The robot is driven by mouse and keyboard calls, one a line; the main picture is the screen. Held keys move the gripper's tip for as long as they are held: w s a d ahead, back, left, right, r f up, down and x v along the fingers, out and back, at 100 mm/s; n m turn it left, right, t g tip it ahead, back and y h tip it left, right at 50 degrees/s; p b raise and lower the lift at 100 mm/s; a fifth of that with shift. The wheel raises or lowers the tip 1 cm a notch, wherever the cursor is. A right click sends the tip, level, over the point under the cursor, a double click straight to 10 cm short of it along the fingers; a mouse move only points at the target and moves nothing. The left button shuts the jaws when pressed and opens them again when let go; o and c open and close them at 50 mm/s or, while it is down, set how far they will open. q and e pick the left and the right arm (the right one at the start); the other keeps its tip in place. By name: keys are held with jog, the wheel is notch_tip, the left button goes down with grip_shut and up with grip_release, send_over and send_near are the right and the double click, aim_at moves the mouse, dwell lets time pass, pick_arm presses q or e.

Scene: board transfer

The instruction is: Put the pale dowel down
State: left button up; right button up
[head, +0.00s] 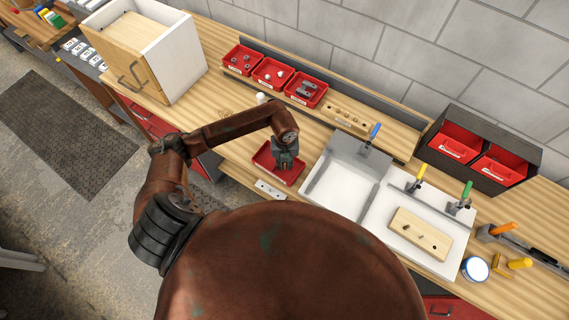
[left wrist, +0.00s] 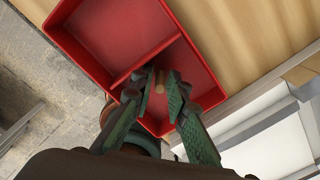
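A red two-compartment tray (head: 263,158) lies on the wooden bench left of the white sheet-metal stations. My left gripper (head: 285,160) points down over the tray's right part. In the left wrist view, the red tray (left wrist: 95,45) has one divider, and my left gripper (left wrist: 161,78) is over the nearer compartment. The pale dowel (left wrist: 160,80) shows small between the fingertips, with its lower part hidden or shaded. The fingers look parted, with a narrow gap beside the dowel. Whether the dowel touches the tray floor is unclear. My right gripper is out of view.
Several red bins (head: 271,73) stand behind the tray, with a wooden holed block (head: 347,112) to their right. A pale board (head: 420,234) lies on the white station at the right, near upright toggle clamps (head: 415,180). A wooden-front cabinet (head: 150,55) stands at the left.

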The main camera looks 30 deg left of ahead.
aim_at(285, 164)
pick_arm(q)
jog(key=shift+r, duration=0.5)
notch_tip(285, 164, up, 11)
jog(key=b, duration=0.2)
jog(key=shift+r, duration=0.15)
